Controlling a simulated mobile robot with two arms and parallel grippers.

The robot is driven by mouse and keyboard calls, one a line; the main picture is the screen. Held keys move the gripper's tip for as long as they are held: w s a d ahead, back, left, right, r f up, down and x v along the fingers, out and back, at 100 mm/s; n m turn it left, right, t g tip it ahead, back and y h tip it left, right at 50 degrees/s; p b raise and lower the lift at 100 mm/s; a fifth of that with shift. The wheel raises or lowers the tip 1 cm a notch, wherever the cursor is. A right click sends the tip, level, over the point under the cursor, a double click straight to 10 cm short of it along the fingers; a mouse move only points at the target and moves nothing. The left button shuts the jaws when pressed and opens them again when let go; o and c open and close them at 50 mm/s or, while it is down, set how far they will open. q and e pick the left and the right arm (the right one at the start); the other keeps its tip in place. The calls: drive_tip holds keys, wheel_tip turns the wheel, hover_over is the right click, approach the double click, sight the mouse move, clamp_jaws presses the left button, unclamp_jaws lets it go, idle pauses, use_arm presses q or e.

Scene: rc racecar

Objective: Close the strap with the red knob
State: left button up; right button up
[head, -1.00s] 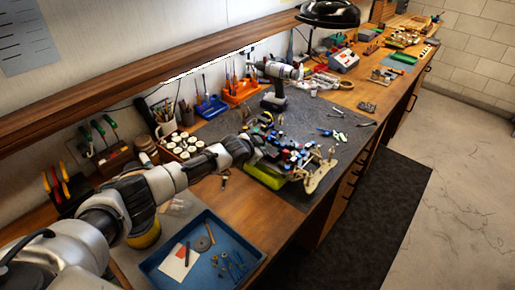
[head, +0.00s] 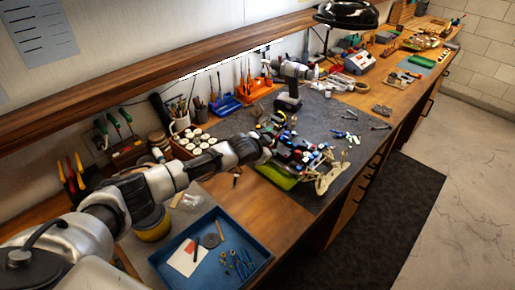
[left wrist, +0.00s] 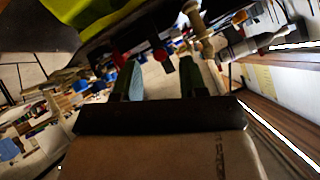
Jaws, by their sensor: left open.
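The RC racecar (head: 300,162), with its yellow-green body edge (head: 277,177), sits on the dark mat and is cluttered with small red, blue and black parts. My left arm reaches in over the bench, and its gripper (head: 268,148) is at the car's near left side, small and dark here. In the left wrist view the fingers (left wrist: 160,80) are apart. A red knob (left wrist: 160,55) shows beyond and between them, with another red knob (left wrist: 119,57) left of it. I cannot tell which belongs to the strap, and the strap is not clear. No contact shows. The right gripper is not in view.
A blue tray (head: 165,268) with small tools stands on the near bench. Loose tools (head: 346,136) lie on the mat right of the car.

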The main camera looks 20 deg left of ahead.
use_arm(q)
drive_tip(key=b+v, duration=0.1)
drive_tip(key=v, duration=0.7)
drive_tip(key=shift+s+a, duration=0.1)
